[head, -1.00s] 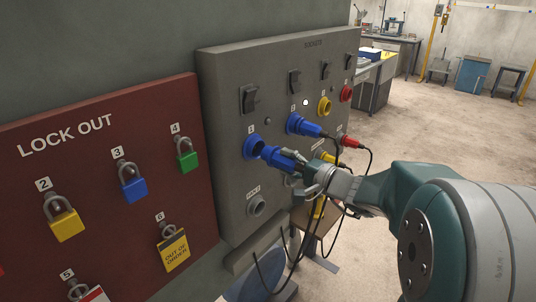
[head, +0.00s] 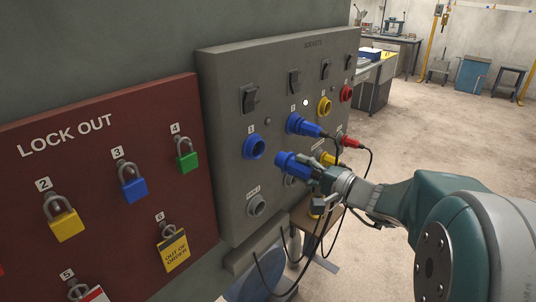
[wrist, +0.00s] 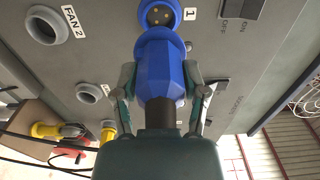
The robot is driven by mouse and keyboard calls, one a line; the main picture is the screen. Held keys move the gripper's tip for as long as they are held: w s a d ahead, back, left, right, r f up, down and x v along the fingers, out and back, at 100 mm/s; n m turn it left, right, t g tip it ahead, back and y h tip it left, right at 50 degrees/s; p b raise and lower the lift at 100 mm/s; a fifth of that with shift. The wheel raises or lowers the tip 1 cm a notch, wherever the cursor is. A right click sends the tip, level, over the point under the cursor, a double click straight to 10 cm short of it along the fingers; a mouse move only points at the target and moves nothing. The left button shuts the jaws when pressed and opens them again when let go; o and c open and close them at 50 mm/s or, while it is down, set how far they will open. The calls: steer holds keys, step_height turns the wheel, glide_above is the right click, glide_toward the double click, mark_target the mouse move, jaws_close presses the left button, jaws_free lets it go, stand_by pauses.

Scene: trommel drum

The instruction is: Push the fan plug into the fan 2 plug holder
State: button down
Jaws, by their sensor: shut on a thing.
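The blue fan plug (head: 292,164) is held in my gripper (head: 318,172), off the panel face and to the right of the empty blue socket 1 (head: 254,147). In the wrist view my gripper (wrist: 160,78) has a finger on each side of the plug (wrist: 160,62), whose front points towards socket 1 (wrist: 158,15), with its pin holes visible. The fan 2 plug holder is an empty grey ring (head: 257,205) on the panel below socket 1. It also shows beside its "FAN 2" label in the wrist view (wrist: 45,25).
Another blue plug (head: 308,127) sits in a socket at upper right. Red (head: 350,141) and yellow (head: 333,158) plugs with hanging black cables are close to my gripper. Another grey holder (wrist: 88,93) is empty. A red lockout board (head: 95,190) is left; open floor is right.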

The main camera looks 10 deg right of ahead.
steer(key=shift+s+d, duration=0.2)
steer(key=shift+s, duration=0.1)
step_height(320, 180, down, 20)
steer(key=w+a, duration=0.1)
steer(key=w, duration=0.1)
steer(key=shift+f+y, duration=0.15)
steer(key=shift+y, duration=0.15)
steer(key=shift+w+a, duration=0.1)
steer(key=shift+a, duration=0.05)
steer(key=shift+x, duration=2.85)
steer(key=shift+w+a, duration=0.15)
steer(key=shift+w, duration=0.15)
steer(key=shift+c, duration=0.2)
jaws_free()
